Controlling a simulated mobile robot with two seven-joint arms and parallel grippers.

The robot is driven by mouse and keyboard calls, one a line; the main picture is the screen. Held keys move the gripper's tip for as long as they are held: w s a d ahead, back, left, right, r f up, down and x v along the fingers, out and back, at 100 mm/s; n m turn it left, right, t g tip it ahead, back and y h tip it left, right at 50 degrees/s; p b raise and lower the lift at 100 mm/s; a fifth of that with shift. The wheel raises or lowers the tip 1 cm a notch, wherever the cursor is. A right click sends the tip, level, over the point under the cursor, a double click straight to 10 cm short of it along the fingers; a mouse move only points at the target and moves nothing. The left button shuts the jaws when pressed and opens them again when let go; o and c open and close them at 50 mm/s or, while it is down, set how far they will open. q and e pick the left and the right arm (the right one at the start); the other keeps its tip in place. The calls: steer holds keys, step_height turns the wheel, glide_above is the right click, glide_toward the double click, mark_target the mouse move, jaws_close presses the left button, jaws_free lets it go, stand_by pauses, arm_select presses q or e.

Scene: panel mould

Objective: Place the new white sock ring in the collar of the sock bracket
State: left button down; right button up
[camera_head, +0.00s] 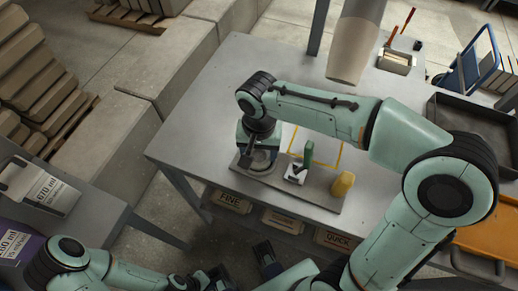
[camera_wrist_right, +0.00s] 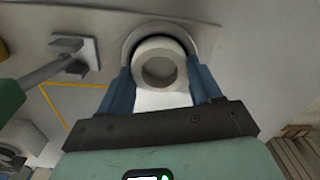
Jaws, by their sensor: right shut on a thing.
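In the right wrist view the white sock ring (camera_wrist_right: 160,68) sits between the two blue fingers of my right gripper (camera_wrist_right: 161,82), which is shut on it. A grey curved collar (camera_wrist_right: 133,38) shows behind the ring's upper edge; I cannot tell whether the ring is seated in it or just above. In the head view my right gripper (camera_head: 259,158) reaches down over the left end of the grey bracket plate (camera_head: 318,197), and it hides most of the ring and collar. My left gripper (camera_head: 240,270) is low at the bottom edge, partly cut off; its opening is unclear.
A green-handled tool (camera_head: 306,157) in a small holder and a yellow object (camera_head: 343,183) stand right of the collar. A dark tray (camera_head: 485,120) is at right. The table's left part (camera_head: 195,130) is clear.

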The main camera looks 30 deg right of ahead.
mark_target(259, 155)
steer(key=o, duration=1)
steer(key=shift+o, duration=0.2)
step_height(259, 155, up, 12)
steer(key=p, duration=0.3)
steer(key=shift+r, duration=0.15)
